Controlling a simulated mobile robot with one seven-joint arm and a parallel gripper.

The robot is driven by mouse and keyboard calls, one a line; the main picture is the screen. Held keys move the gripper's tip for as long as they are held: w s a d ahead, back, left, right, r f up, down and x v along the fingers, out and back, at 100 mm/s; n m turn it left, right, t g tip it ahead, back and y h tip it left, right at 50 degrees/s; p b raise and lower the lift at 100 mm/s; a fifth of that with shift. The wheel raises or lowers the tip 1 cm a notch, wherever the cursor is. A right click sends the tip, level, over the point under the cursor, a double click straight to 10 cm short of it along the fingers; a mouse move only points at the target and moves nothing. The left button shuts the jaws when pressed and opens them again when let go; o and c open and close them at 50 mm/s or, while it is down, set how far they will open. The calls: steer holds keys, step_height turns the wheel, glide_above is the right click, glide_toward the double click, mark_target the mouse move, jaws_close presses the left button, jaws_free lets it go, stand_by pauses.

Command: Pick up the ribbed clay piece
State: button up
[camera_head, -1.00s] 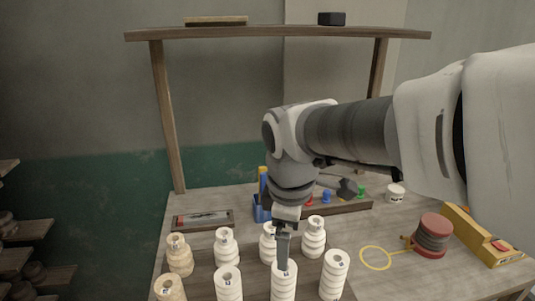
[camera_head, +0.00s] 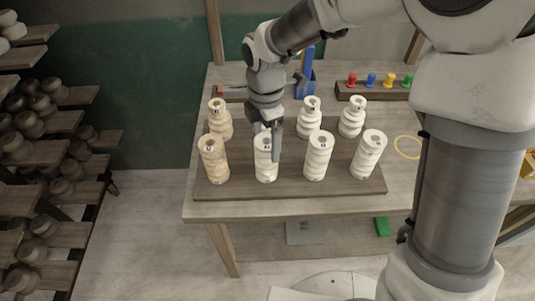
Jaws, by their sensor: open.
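Several cream, ringed clay pieces stand upright in two rows on a brown board (camera_head: 290,192). Front-row pieces are tall and finely ribbed: the far-left one (camera_head: 214,165), the second from left (camera_head: 265,170), the third (camera_head: 318,160) and the right one (camera_head: 368,155). Back-row pieces, such as the left (camera_head: 219,122), middle (camera_head: 308,118) and right (camera_head: 351,120) ones, have fuller bulges. I cannot tell which one the task means. My gripper (camera_head: 270,150) points down, open, at the second front-row piece; one finger shows along its right side. Contact is unclear, and the gripper hides what stands behind.
Behind the board are a blue holder (camera_head: 305,84) and a rack with coloured knobs (camera_head: 372,90). A yellow ring (camera_head: 407,147) lies to the right. Shelves of dark pots (camera_head: 40,145) stand at the left. The table's front edge (camera_head: 300,211) is close to the board.

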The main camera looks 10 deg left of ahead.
mark_target(266, 160)
step_height(266, 160, down, 8)
steer(key=shift+f, duration=0.2)
steer(key=shift+w+r, duration=0.1)
jaws_close()
stand_by(0.6)
